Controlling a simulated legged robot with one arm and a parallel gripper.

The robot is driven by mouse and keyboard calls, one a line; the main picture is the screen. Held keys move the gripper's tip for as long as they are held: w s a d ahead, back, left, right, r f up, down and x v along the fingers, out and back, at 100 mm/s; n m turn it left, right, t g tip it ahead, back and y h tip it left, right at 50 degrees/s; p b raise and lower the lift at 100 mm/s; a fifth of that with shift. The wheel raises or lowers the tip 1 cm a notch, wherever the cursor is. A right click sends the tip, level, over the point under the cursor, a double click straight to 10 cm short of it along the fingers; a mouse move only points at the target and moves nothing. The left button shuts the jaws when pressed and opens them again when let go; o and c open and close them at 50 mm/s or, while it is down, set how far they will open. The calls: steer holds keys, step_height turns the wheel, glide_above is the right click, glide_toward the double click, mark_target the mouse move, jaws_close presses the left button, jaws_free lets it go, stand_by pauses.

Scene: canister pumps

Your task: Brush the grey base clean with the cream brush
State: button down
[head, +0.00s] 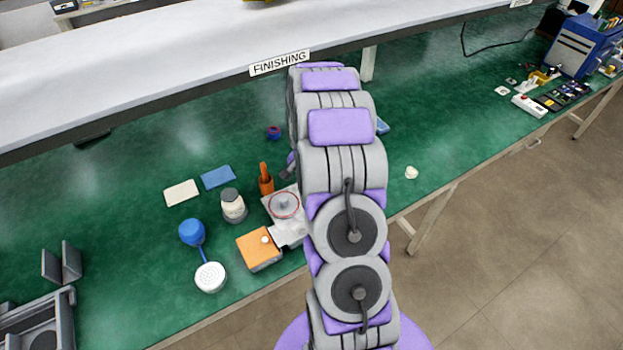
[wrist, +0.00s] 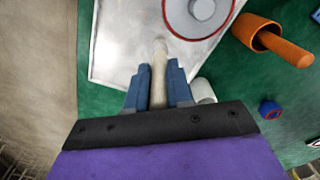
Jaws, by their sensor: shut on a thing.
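My gripper (wrist: 158,88) is shut on the cream brush (wrist: 158,62), its blue fingers on either side of the pale handle. The brush's far end lies over the near part of the grey base (wrist: 115,45); I cannot tell whether it touches. The base carries a red ring around a grey knob (wrist: 203,8). In the head view the grey base (head: 290,228) sits on the green bench left of my arm, with the red ring on it. My arm hides the gripper and the brush there.
An orange holder with an orange handle (head: 266,184) stands just behind the base. A white cylinder (wrist: 202,91) is close to my right finger.

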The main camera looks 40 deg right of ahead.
steer(key=shift+s+d, duration=0.2)
steer(key=shift+d, duration=0.2)
steer(key=shift+f+p, duration=0.1)
steer(key=shift+p, duration=0.25)
steer(key=shift+w+a, duration=0.25)
steer(key=shift+a, duration=0.3)
steer(key=shift+w+a, duration=0.25)
steer(key=shift+a, duration=0.3)
stand_by(0.5)
steer(key=shift+r+p, duration=0.95)
steer(key=shift+r, duration=2)
steer(key=shift+r, duration=0.1)
